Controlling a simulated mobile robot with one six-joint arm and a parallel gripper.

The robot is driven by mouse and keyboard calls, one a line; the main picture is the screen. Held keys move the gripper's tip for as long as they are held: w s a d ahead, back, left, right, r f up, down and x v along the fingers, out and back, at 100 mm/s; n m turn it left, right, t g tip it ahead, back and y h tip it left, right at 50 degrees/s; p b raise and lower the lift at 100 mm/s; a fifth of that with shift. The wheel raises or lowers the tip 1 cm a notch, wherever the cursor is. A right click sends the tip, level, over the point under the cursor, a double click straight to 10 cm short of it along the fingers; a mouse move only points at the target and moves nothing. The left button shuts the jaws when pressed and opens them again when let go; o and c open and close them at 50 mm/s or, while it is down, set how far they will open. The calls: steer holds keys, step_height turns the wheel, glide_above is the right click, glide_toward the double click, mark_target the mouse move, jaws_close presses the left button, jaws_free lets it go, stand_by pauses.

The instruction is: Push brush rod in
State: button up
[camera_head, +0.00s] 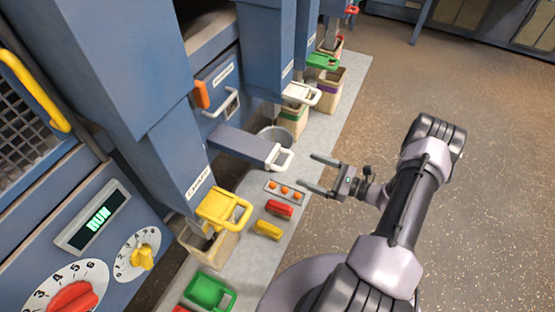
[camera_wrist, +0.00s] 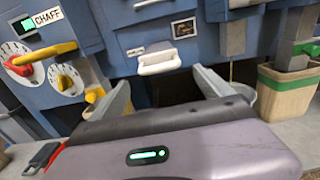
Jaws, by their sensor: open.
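A long blue-grey bar (camera_head: 240,146) with a white loop handle (camera_head: 283,160) sticks out from the machine front over the ledge in the head view. It may be the brush rod, but I can read no label naming it. A white handle (camera_wrist: 159,63), apparently the same one, shows straight ahead in the wrist view. My gripper (camera_head: 316,173) is open and empty, to the right of the handle, with its fingers pointing at it and a gap between. In the wrist view the spread fingers (camera_wrist: 161,86) lie on either side of the handle.
A yellow handle (camera_head: 224,207) sits on the chute above a bin. A small panel with orange buttons (camera_head: 285,190), red (camera_head: 280,208) and yellow (camera_head: 268,230) pieces lie on the ledge. A metal bucket (camera_head: 275,136) stands behind the bar. The floor at right is clear.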

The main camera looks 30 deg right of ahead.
steer(key=b+x, duration=0.2)
steer(key=x, duration=0.9)
steer(key=shift+w+a, duration=0.15)
steer(key=shift+a, duration=0.1)
steer(key=shift+c, duration=0.2)
